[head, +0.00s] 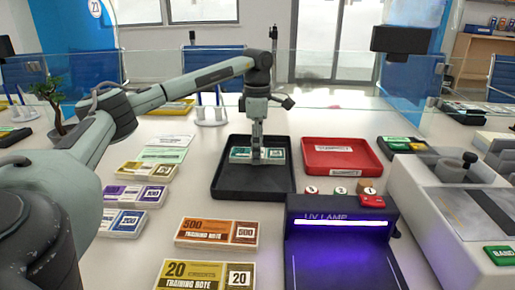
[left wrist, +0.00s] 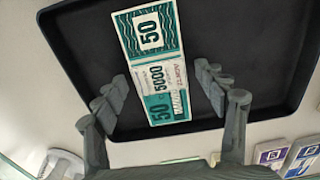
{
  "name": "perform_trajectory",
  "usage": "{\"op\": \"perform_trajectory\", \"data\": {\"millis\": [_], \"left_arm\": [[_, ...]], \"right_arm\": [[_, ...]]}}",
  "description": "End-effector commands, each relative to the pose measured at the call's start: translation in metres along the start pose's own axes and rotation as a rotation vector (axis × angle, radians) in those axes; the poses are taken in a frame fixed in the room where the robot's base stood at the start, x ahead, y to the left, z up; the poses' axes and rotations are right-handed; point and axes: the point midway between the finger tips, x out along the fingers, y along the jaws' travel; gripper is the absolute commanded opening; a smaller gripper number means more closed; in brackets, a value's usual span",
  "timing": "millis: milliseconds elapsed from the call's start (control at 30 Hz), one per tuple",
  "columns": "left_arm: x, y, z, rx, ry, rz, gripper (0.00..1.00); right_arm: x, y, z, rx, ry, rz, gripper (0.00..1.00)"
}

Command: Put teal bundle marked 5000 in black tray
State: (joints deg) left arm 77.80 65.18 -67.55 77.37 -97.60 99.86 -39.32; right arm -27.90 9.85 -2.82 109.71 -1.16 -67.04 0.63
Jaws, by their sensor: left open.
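The teal bundle marked 5000 (head: 239,155) lies in the black tray (head: 226,188), toward its back half. In the left wrist view the bundle (left wrist: 151,52) shows its 50 and 5000 print, and it lies within the walls of the black tray (left wrist: 262,50). My left gripper (head: 257,157) is over the tray and hides the middle of the bundle in the head view. In the left wrist view its fingers (left wrist: 160,80) are spread, one on each side of the bundle with gaps. My right gripper is not in view.
A red tray (head: 334,170) stands right of the black tray. A UV lamp box (head: 335,245) stands in front. Several banknote bundles lie left and front, including the orange 500 bundle (head: 216,233). A machine (head: 450,210) fills the right.

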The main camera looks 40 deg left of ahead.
Motion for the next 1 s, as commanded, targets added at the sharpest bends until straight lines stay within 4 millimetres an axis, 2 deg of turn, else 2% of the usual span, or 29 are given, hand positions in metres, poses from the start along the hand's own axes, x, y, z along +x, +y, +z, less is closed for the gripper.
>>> {"op": "perform_trajectory", "data": {"millis": [167, 267, 700, 833, 1000], "left_arm": [[-0.002, 0.0, 0.0, 0.0, -0.001, 0.001, 0.72], [-0.011, 0.001, 0.001, 0.0, -0.002, 0.002, 0.72], [-0.099, 0.001, 0.001, 0.001, -0.003, 0.003, 0.72], [-0.115, 0.001, 0.001, -0.001, -0.001, 0.001, 0.72], [-0.123, 0.0, 0.001, 0.0, -0.001, 0.0, 0.72]], "right_arm": [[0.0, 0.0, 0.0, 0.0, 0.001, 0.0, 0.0], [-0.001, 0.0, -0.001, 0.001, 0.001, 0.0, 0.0], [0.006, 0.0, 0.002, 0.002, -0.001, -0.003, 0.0], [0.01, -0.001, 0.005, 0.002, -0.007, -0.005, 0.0], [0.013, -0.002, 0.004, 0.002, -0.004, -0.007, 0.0]]}}
